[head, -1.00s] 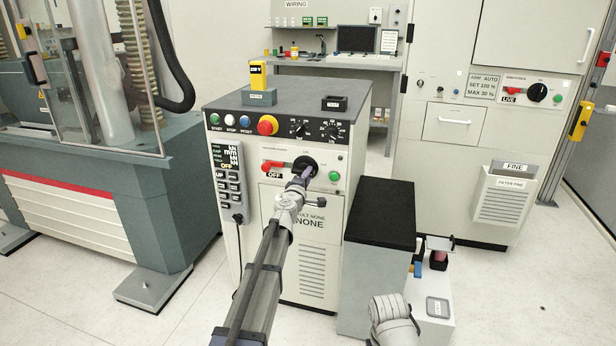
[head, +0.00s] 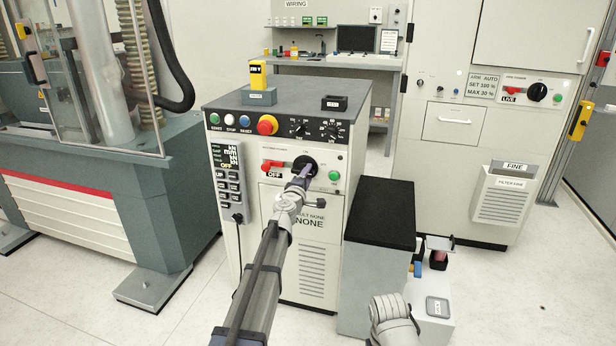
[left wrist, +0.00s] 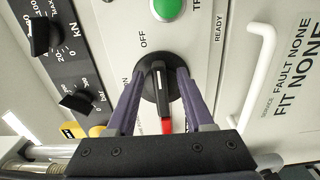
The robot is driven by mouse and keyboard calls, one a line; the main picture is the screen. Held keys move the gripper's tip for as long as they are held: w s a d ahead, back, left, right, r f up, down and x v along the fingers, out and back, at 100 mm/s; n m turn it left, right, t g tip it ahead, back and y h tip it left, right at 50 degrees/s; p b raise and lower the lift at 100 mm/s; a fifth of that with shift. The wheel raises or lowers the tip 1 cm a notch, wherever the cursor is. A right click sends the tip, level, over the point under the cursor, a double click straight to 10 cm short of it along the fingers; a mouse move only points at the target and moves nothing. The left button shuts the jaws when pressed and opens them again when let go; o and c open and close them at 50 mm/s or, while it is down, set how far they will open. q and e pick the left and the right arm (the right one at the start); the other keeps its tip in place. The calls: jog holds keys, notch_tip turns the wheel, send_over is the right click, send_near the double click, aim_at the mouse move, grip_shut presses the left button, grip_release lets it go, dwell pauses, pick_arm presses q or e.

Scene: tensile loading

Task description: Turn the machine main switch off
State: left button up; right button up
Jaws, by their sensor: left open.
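The main switch is a black rotary knob (head: 304,166) on the machine's front panel. In the left wrist view, the knob (left wrist: 158,85) has a raised grip bar with a white mark at its upper end, toward the printed OFF (left wrist: 143,40). ON is printed at its left. My left gripper (head: 307,176) is at the knob. In the left wrist view, my left gripper (left wrist: 157,88) is open, with one finger on each side of the knob; I cannot tell whether they touch it. A red part (head: 273,166) with an OFF plate sits left of the knob.
A green button (head: 335,176) sits right of the knob, and a red-and-yellow emergency button (head: 267,125) sits above left. A dark-topped block (head: 381,212) stands right of the machine. A glass-guarded test frame (head: 95,85) stands at left. My right arm shows at bottom right.

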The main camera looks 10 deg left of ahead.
pick_arm(q)
jog(key=s, duration=0.7)
jog(key=shift+s+a, duration=0.15)
jog(key=s+d+f+m+g+h, duration=0.45)
jog(key=s+d+m, duration=0.25)
jog(key=d, duration=0.5)
jog(key=s+d+f+m+g+h, duration=0.4)
jog(key=s+d+m, duration=0.3)
jog(key=d, duration=0.4)
jog(key=s+d+f+m+g+y, duration=0.35)
jog(key=s+f+m+g, duration=0.2)
jog(key=s+f, duration=0.65)
jog(key=s+a+f+m+g+y, duration=0.2)
jog(key=s+a+g+y, duration=0.35)
jog(key=s, duration=0.85)
notch_tip(320, 180, up, 28)
jog(key=a+t+y+p, duration=0.1)
jog(key=a+p, duration=0.1)
jog(key=p, duration=2.5)
jog(key=shift+s+a, duration=0.25)
jog(key=shift+a, duration=0.15)
